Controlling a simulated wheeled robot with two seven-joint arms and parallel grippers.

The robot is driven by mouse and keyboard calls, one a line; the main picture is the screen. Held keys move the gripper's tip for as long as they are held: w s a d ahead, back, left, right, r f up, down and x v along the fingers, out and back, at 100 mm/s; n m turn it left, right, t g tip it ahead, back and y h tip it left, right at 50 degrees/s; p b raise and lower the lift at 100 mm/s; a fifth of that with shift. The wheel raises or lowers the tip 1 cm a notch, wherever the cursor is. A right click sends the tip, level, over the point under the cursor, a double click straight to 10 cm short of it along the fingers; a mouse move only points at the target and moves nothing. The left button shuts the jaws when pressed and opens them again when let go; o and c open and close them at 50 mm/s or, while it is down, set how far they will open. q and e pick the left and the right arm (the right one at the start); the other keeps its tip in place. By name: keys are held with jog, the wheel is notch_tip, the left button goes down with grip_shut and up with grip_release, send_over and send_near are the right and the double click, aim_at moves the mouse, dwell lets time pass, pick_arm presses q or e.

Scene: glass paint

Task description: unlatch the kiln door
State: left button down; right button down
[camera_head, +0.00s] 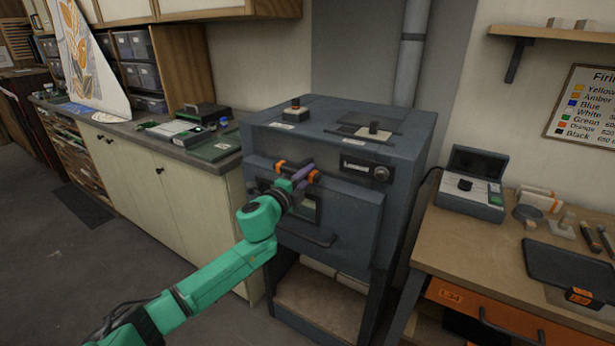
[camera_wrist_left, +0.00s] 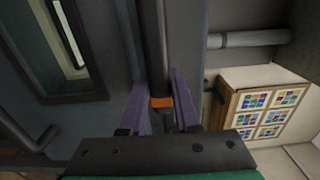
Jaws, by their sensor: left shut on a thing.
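The dark grey kiln (camera_head: 411,160) stands mid-picture in the head view. Its front door (camera_head: 352,215) has a small window, partly hidden by my gripper, and a bar handle (camera_head: 308,238) below; the door looks closed. A dark latch bar with orange bands (camera_head: 281,165) lies across the upper left of the front. My left gripper (camera_head: 303,174), with purple fingers, is shut on this bar. In the left wrist view the bar (camera_wrist_left: 152,45) runs between the fingers (camera_wrist_left: 160,105), its orange band between them. The door window (camera_wrist_left: 72,40) shows beside it. My right gripper is not in view.
A workbench (camera_head: 455,240) with a grey box (camera_head: 474,187) and tools stands close on the kiln's right. A cream cabinet (camera_head: 180,195) with a cluttered top is on the left. Small blocks sit on the kiln top. The floor (camera_head: 60,255) in front left is clear.

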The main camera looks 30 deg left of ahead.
pick_arm(q)
jog(key=shift+f, duration=0.1)
jog(key=c, duration=0.6)
grip_release()
jog(key=shift+c, duration=0.2)
jog(key=shift+s+f, duration=0.1)
jog(key=shift+s, duration=0.4)
jog(key=s+b, duration=0.2)
jog(key=s, duration=1.1)
jog(key=shift+s+d, duration=0.2)
jog(key=shift+s, duration=0.15)
jog(key=shift+w, duration=0.1)
